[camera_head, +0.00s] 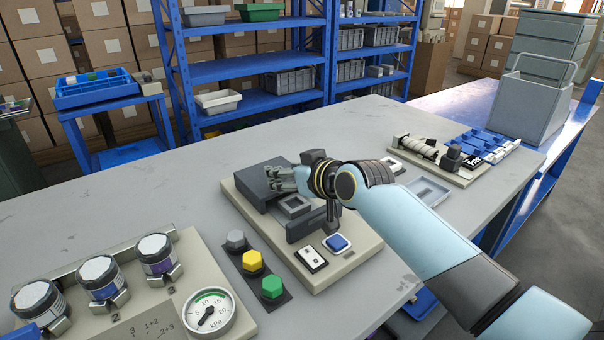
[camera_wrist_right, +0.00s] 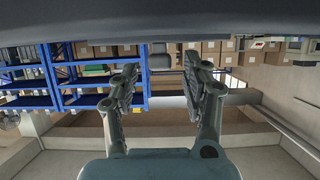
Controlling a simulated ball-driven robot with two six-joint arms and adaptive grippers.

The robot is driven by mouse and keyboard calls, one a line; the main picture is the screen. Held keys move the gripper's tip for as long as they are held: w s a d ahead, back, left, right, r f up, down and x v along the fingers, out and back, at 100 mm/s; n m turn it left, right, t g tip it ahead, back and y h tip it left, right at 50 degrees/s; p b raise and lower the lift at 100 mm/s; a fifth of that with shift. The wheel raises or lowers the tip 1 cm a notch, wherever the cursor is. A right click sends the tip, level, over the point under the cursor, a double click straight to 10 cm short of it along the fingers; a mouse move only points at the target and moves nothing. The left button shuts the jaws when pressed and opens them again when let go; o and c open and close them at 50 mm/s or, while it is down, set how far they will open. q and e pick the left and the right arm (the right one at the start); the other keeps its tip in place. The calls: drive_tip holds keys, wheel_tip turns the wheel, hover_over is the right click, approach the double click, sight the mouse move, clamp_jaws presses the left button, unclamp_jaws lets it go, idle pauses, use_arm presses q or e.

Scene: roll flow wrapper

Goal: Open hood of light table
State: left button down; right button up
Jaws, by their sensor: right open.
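The light table is a beige base (camera_head: 362,248) on the grey bench, bearing a dark grey hood-like block (camera_head: 258,180) at its back left. In front of the block is a small square frame (camera_head: 294,205) with a dark bar (camera_head: 304,225) before it. My right gripper (camera_head: 284,180) is at the block's right part, fingers pointing left; whether it touches cannot be told. In the right wrist view my right gripper (camera_wrist_right: 156,85) is open with nothing between its fingers. A dark grey surface (camera_wrist_right: 150,25) fills the top there.
A blue button (camera_head: 337,243) and a white switch plate (camera_head: 311,259) sit at the base's front. Left are coloured hexagonal knobs (camera_head: 252,261), a gauge (camera_head: 209,312) and jars (camera_head: 102,278). A grey tray (camera_head: 428,190) and a roller fixture (camera_head: 436,158) lie right. The bench's back left is clear.

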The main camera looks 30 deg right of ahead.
drive_tip(key=v, duration=1)
drive_tip(key=shift+s, duration=0.25)
